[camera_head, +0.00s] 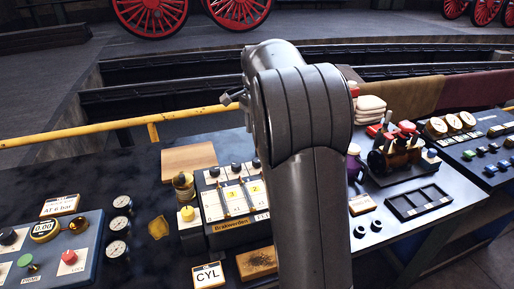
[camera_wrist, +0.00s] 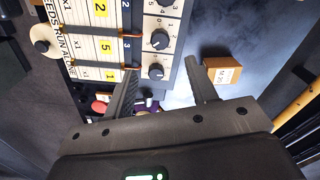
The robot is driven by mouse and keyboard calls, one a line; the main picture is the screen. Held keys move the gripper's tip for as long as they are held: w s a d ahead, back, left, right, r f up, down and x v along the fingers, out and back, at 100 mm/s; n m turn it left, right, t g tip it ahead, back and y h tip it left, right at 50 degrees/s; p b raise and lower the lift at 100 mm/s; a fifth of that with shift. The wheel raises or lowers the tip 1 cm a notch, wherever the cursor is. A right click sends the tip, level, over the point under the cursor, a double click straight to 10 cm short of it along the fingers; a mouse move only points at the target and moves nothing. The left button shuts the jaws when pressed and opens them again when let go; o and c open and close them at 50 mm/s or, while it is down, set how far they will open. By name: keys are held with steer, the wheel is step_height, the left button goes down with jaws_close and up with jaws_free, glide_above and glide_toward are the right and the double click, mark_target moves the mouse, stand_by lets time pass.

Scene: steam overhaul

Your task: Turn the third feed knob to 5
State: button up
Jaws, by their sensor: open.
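A feed panel (camera_head: 222,208) stands mid-table in the head view, with a row of dark knobs along its far edge. In the wrist view its face (camera_wrist: 104,47) fills the upper left, with striped columns and yellow number tiles. It shows a near knob (camera_wrist: 155,72), a middle knob (camera_wrist: 160,40) and another partly cut off at the top. Each sits on a pale dial with small numbers. I cannot tell which number the near knob points to. My gripper (camera_wrist: 162,69) is open, with the near knob between its fingertips in the picture; contact cannot be told. My arm hides part of the panel's right side in the head view.
A wooden block with a paper label (camera_wrist: 222,72) lies right of the fingers. In the head view, a yellow-knobbed box (camera_head: 188,222) adjoins the panel's left side, and a CYL card (camera_head: 208,275) lies in front. Gauges (camera_head: 118,225) stand left; a model engine (camera_head: 395,150) stands right.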

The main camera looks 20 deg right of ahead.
mark_target(257, 164)
step_height(257, 164, down, 11)
steer(key=n, duration=0.7)
steer(key=shift+r, duration=0.1)
steer(key=shift+c, duration=0.4)
steer(key=c, duration=0.9)
